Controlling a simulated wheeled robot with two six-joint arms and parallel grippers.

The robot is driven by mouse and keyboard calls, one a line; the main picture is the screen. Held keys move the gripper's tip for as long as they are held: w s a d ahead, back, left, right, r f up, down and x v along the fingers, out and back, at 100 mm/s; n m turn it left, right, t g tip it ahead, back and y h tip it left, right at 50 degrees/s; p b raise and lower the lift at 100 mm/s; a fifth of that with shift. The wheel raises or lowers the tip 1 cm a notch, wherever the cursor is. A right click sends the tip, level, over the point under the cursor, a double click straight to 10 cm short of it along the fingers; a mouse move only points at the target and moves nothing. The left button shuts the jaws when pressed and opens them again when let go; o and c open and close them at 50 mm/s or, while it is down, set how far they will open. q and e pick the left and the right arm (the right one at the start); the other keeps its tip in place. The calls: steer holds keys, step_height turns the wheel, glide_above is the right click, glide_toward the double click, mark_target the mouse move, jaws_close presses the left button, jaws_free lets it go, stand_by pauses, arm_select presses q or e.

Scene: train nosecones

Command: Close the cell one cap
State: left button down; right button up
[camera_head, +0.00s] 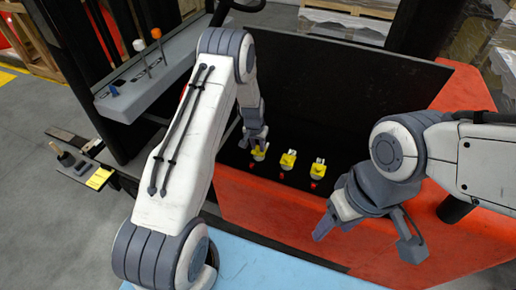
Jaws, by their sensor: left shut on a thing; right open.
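Three yellow caps stand in a row on a black surface in the head view: a left one (260,154), a middle one (288,160) and a right one (317,171). The middle and right caps have whitish upright parts. A small red piece lies just in front of each. My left gripper (256,142) points down and is shut on the left cap, partly covering it. I cannot tell from here whether that cap is open or closed. My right gripper (367,237) is open and empty, in front of and to the right of the row.
The caps sit in a dark recess behind an orange-red body panel (285,222). A black upright panel (345,75) stands behind them. A grey console (150,80) with levers is at the upper left. A light blue surface (265,272) lies at the bottom.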

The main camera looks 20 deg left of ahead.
arm_select(q)
steer(key=t+b, duration=0.1)
steer(key=b, duration=0.2)
steer(key=shift+f, duration=0.35)
steer(key=shift+s+r+b, duration=0.15)
steer(key=shift+r+b, duration=0.05)
steer(key=shift+b, duration=0.45)
arm_select(e)
step_height(320, 180, down, 6)
steer(key=shift+r, duration=0.15)
arm_select(q)
steer(key=c, duration=0.7)
jaws_free()
steer(key=shift+o, duration=0.2)
steer(key=shift+s, duration=0.1)
steer(key=b+v, duration=0.1)
steer(key=v, duration=0.9)
steer(key=shift+r, duration=0.2)
arm_select(e)
steer(key=shift+f, duration=0.75)
arm_select(q)
steer(key=shift+s, duration=0.1)
